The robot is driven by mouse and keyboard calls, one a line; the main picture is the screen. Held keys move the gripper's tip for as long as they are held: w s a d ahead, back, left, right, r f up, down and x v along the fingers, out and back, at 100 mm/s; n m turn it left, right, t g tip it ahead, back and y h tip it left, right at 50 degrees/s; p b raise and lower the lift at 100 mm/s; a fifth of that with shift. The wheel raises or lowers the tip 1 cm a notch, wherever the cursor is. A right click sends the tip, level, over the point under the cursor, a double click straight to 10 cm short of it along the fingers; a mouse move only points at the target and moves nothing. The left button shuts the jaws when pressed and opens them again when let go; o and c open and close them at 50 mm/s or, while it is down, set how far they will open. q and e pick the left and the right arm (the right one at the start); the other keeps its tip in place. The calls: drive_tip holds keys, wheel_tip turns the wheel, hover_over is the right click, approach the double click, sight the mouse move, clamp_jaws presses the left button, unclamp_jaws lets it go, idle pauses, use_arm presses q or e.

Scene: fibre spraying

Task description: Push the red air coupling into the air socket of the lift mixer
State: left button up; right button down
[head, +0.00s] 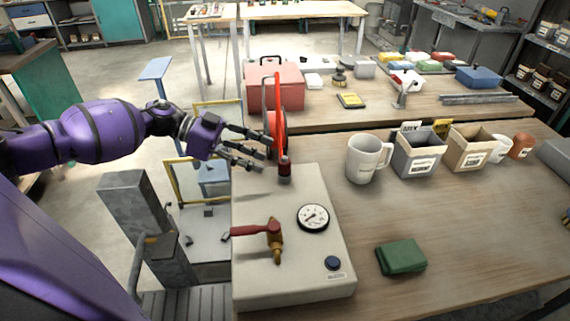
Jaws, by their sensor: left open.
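A red coupling (284,167) with a darker lower part stands upright at the far edge of the beige box (285,275). A red hose (277,100) rises in a tall, narrow loop just above and behind it. My left gripper (264,152) is open and empty. Its fingers point right, just left of the coupling, and seem apart from it. Whether the coupling is seated in a socket cannot be told, as its foot is small in view. My right gripper is not in view.
A red case (262,92) stands behind. The table's right front is clear.

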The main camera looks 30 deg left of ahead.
sight(284, 168)
use_arm(q)
drive_tip(key=p+x, duration=0.1)
drive_tip(key=x, duration=0.4)
drive_tip(key=shift+s+d, duration=0.1)
drive_tip(key=shift+d, duration=0.1)
drive_tip(key=shift+r, duration=0.1)
clamp_jaws()
